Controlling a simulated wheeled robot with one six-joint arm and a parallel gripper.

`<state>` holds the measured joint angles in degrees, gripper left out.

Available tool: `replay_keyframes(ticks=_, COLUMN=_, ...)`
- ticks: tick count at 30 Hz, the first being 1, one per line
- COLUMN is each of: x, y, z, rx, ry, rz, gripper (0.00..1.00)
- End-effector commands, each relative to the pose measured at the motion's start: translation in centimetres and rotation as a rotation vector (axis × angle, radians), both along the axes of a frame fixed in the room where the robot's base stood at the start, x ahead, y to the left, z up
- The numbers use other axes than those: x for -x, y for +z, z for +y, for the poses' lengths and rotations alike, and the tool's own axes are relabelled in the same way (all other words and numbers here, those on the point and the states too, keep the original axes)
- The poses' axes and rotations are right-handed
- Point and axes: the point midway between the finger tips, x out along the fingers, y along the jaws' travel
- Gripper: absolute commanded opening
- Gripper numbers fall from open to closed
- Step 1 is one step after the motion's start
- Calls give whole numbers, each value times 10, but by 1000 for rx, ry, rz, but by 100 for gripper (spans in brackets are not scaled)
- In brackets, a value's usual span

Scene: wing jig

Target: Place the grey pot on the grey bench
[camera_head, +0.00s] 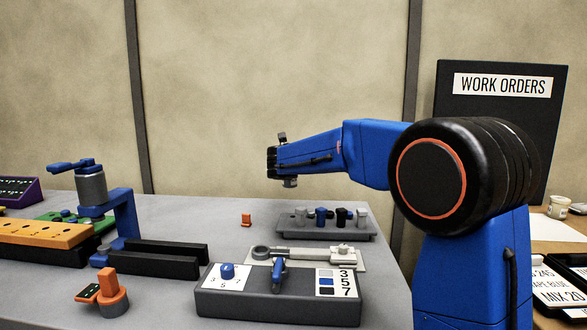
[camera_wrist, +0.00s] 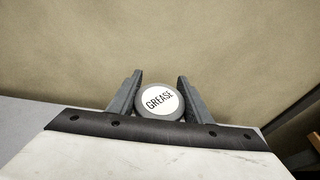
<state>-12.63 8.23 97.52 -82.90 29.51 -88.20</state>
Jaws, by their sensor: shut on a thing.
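The grey pot (camera_wrist: 160,101) has a round white label reading GREASE. In the wrist view it sits between the two dark fingers of my gripper (camera_wrist: 160,76), which is shut on it. In the head view my gripper (camera_head: 271,160) is raised above the grey bench (camera_head: 180,216), with the tan wall behind. A small grey piece (camera_head: 290,182) shows under the gripper's end there; I cannot tell whether it is the pot. The pot is apart from the bench top.
Below my gripper is a grey tray (camera_head: 330,232) with several small cylinders. A light fixture (camera_head: 310,258) and a dark control box (camera_head: 285,308) stand in front. A blue clamp (camera_head: 122,210) and black bars (camera_head: 165,260) are left. Bare bench lies toward the back left.

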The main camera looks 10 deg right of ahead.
Motion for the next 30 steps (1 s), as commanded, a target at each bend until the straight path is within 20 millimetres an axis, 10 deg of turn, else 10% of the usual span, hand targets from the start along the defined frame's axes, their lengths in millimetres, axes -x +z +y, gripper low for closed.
replay_keyframes(ticks=30, x=0, y=-67, z=0, rx=0, ry=2, rz=1, gripper=15)
